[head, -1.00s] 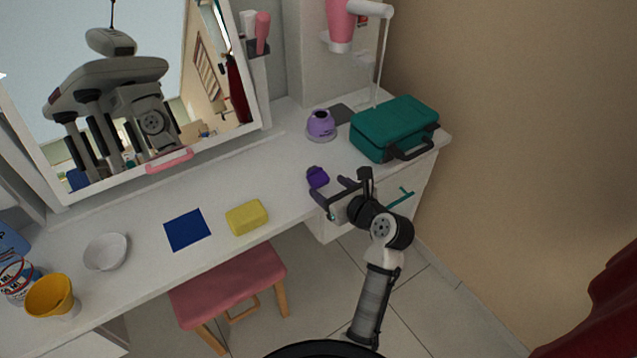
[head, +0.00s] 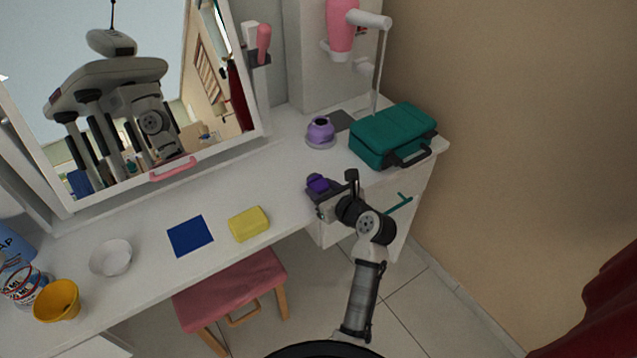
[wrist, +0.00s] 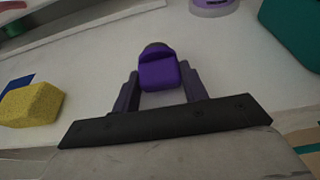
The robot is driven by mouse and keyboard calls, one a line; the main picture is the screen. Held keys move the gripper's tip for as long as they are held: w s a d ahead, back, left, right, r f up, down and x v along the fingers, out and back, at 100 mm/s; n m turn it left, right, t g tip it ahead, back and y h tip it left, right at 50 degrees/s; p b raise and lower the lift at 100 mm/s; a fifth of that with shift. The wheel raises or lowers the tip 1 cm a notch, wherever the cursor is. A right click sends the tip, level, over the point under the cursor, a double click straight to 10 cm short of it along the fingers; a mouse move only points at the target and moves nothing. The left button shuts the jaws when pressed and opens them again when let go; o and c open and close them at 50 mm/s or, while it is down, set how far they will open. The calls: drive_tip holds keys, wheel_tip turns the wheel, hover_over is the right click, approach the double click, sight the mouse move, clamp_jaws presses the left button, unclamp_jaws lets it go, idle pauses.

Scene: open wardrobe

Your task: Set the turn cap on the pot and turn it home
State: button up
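The dark purple turn cap (head: 318,183) sits on the white table near its front edge. In the wrist view the cap (wrist: 160,72) lies between the tips of my fingers, with a narrow gap on each side. My gripper (head: 322,192) is open, low over the table, and the cap appears to rest on the surface. The lighter purple pot (head: 320,133), with a dark open mouth, stands upright behind the cap on a pale round base. Only the pot's lower edge (wrist: 212,5) shows in the wrist view.
A teal case (head: 392,134) stands right of the pot. A yellow sponge (head: 249,224), blue square (head: 190,236), white bowl (head: 111,258) and yellow cup (head: 57,300) lie to the left. A mirror (head: 130,90) stands behind. The tabletop between cap and pot is clear.

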sight(322, 189)
drive_tip(key=shift+c, duration=0.9)
wheel_tip(322, 189, up, 7)
drive_tip(key=p, duration=0.9)
drive_tip(key=shift+p, duration=0.3)
